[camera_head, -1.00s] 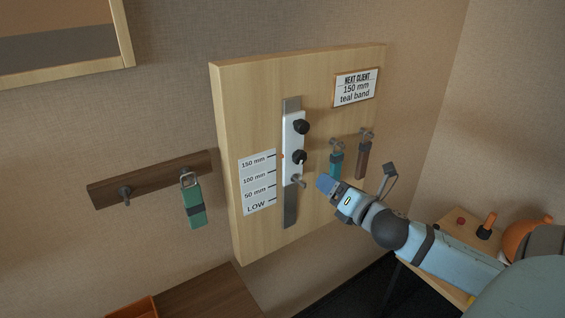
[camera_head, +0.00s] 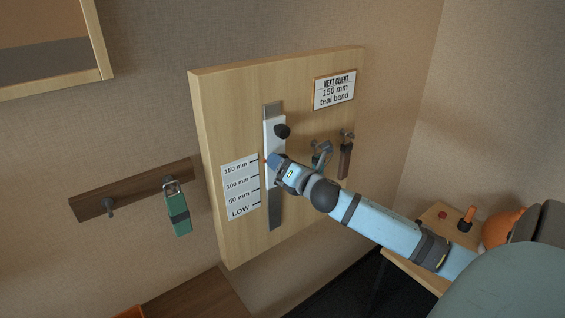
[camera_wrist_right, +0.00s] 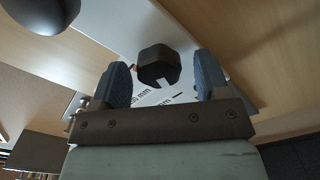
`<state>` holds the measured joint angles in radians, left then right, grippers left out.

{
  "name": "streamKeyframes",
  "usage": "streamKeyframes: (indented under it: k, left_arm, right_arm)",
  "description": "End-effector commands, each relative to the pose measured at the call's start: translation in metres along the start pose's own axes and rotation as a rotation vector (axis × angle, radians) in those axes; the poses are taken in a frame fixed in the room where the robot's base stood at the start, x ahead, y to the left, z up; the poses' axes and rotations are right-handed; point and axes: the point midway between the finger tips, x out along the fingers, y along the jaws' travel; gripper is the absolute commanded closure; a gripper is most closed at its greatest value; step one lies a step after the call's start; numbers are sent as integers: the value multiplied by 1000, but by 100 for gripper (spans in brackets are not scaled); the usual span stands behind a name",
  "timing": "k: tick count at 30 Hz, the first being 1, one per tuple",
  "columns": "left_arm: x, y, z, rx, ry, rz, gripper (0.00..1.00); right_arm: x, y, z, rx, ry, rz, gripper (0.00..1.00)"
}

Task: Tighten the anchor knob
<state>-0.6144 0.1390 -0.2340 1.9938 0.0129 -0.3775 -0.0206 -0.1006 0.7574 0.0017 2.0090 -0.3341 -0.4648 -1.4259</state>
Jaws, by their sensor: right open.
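A white carriage (camera_head: 274,130) sits on a grey vertical rail (camera_head: 274,215) on the wooden panel, with two black knobs. The lower black knob (camera_wrist_right: 157,66) is faceted with a notch and lies between my right gripper's open fingers (camera_wrist_right: 162,80), with gaps on both sides. In the head view my right gripper (camera_head: 276,161) hides this knob. Neither knob has a readable name. My left gripper is out of view.
A height label (camera_head: 240,188) is left of the rail. A "150 mm teal band" sign (camera_head: 334,91) is at the panel's upper right. Bands hang on hooks right of the rail, near my arm. A green band (camera_head: 178,215) hangs on the left rack (camera_head: 135,190).

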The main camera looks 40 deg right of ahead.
Motion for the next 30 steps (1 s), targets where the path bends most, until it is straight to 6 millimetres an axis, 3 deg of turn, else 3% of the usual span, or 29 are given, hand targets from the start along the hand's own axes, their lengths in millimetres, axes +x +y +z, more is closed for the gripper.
streamKeyframes:
  k: [11, 17, 30]
  left_arm:
    - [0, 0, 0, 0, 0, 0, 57]
    - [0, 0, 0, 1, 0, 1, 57]
    - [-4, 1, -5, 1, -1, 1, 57]
  right_arm:
    - [4, 0, 0, 1, 0, 1, 34]
    - [4, 0, 0, 1, 0, 0, 80]
    - [4, 1, 1, 81, 0, -1, 81]
